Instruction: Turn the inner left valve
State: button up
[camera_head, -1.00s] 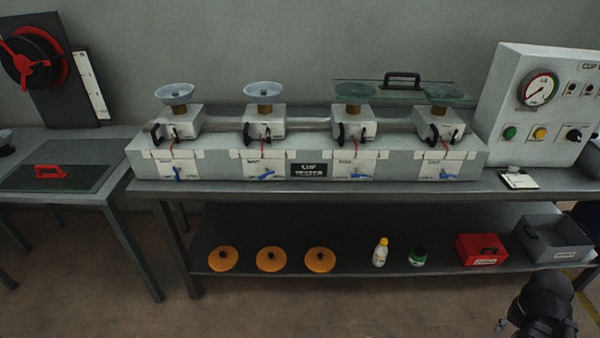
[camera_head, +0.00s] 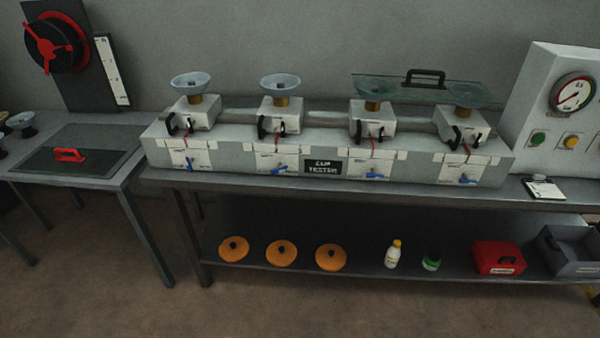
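The cup tester (camera_head: 232,160) is a long grey unit on the bench, with a row of stations. Each station has a blue valve handle on its front face. The inner left valve (camera_head: 284,170) is the second from the left, and its handle lies roughly sideways, slightly tilted. The outer left valve (camera_head: 189,163) looks closer to upright. The inner right valve (camera_head: 375,176) and outer right valve (camera_head: 461,180) also lie roughly sideways. My gripper is not in view.
A glass cover (camera_head: 400,91) with a black handle sits over the right two cups. A clipboard (camera_head: 543,189) lies right of the tester. Orange discs (camera_head: 281,253), bottles (camera_head: 392,255) and a red box (camera_head: 497,258) stand on the lower shelf. The floor in front is clear.

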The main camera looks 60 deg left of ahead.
aim_at(279, 170)
jog(key=z, duration=0.1)
jog(key=k, duration=1.05)
jog(key=u, duration=2.05)
jog(key=i, duration=0.75)
jog(key=z, duration=0.2)
